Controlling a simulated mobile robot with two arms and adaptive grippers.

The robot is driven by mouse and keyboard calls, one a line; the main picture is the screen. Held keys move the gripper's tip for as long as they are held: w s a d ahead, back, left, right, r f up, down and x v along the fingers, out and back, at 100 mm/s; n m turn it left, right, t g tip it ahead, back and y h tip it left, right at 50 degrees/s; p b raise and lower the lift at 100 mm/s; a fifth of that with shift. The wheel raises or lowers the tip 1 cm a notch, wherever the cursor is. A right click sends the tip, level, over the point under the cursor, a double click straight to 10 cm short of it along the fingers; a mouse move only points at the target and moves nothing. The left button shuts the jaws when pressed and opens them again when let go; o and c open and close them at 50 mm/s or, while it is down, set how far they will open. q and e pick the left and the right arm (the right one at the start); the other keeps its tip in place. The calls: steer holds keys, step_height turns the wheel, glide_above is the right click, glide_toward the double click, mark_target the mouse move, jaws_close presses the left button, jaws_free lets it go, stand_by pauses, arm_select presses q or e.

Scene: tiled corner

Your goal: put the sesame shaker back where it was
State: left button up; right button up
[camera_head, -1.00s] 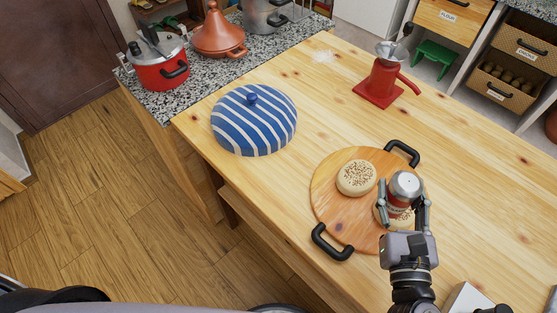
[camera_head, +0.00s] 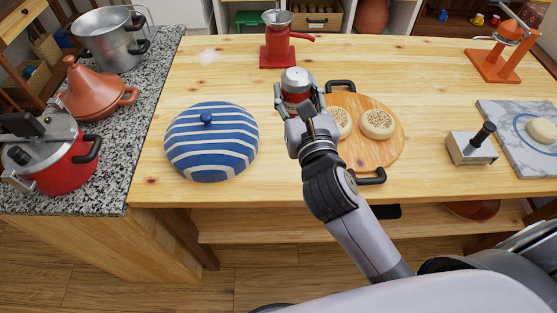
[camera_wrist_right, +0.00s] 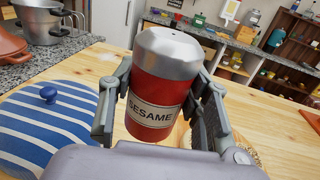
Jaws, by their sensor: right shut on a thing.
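The sesame shaker (camera_head: 297,86) is a red can with a silver top. My right gripper (camera_head: 296,103) is shut on it, and it hides part of the shaker's lower body. In the right wrist view the shaker (camera_wrist_right: 165,85) stands nearly upright between the fingers of the gripper (camera_wrist_right: 160,112), with its SESAME label facing the camera. The shaker is left of the round wooden board (camera_head: 372,154), over the table. I cannot tell whether its base touches the table. My left gripper is not in view.
Two seeded buns, one of them the right bun (camera_head: 376,124), lie on the board. A blue striped dome (camera_head: 211,142) stands left of the gripper. A red grinder (camera_head: 277,45) stands behind the shaker. Bare table (camera_head: 230,75) lies between dome and grinder.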

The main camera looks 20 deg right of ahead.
steer(key=shift+w+a+r+y, duration=0.3)
steer(key=shift+w+a+r, duration=0.45)
steer(key=shift+w, duration=0.2)
steer(key=shift+w+a+f+n, duration=0.1)
steer(key=shift+w+f+n, duration=0.1)
steer(key=shift+n, duration=0.1)
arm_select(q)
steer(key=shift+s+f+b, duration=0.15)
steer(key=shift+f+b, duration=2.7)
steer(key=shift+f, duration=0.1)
arm_select(e)
steer(key=shift+a+f, duration=0.2)
steer(key=shift+f, duration=9.4)
steer(key=shift+s+f, duration=0.1)
steer(key=shift+f, duration=0.15)
steer(key=o, duration=1.3)
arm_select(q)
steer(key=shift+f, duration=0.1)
